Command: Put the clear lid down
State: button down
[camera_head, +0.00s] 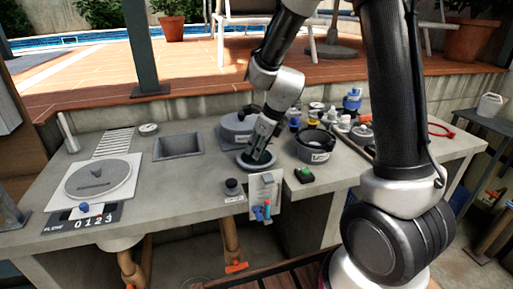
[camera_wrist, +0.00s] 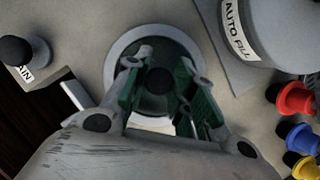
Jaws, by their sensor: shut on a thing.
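The clear lid (camera_wrist: 165,50) shows in the wrist view as a dark, see-through greenish disc with a dark round knob at its middle. It lies within the outline of a pale grey ring (camera_wrist: 112,62) on the counter; I cannot tell whether it rests fully on it. In the head view the ring (camera_head: 241,163) shows near the counter's front middle, partly hidden by my gripper. My gripper (camera_wrist: 158,84) points down over the lid, its two green-padded fingers on either side of the knob, shut on it. In the head view my gripper (camera_head: 259,151) is low over the ring.
The grey auto fill housing (camera_head: 236,130) stands close behind the ring. A black round pot (camera_head: 316,146) is to the right, with several small coloured bottles behind it. A dark knob (camera_head: 232,187) stands in front. Bare counter (camera_head: 200,180) lies to the left.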

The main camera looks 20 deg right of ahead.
jog(key=c, duration=1.2)
grip_release()
jog(key=shift+f, duration=0.1)
jog(key=v, duration=1.2)
jog(key=s+d+r+n+h, duration=0.1)
jog(key=s+d+r+n, duration=0.1)
jog(key=s+d+n, duration=0.2)
jog(key=s+d+r+n+h, duration=0.1)
jog(key=s+d+r+n, duration=0.1)
jog(key=s+n, duration=0.9)
jog(key=s+d+r+n+t+h, duration=0.1)
jog(key=s+d+r+n, duration=0.2)
jog(key=s+d+n, duration=0.2)
jog(key=shift+s+d+r+n, duration=0.1)
jog(key=shift+s+n, duration=0.45)
jog(key=shift+n, duration=0.6)
jog(key=shift+s+d+n, duration=0.15)
jog(key=shift+s+n, duration=0.4)
jog(key=shift+n, duration=0.65)
jog(key=shift+s+d+r+n, duration=0.1)
jog(key=shift+s+n, duration=0.4)
jog(key=shift+n, duration=0.65)
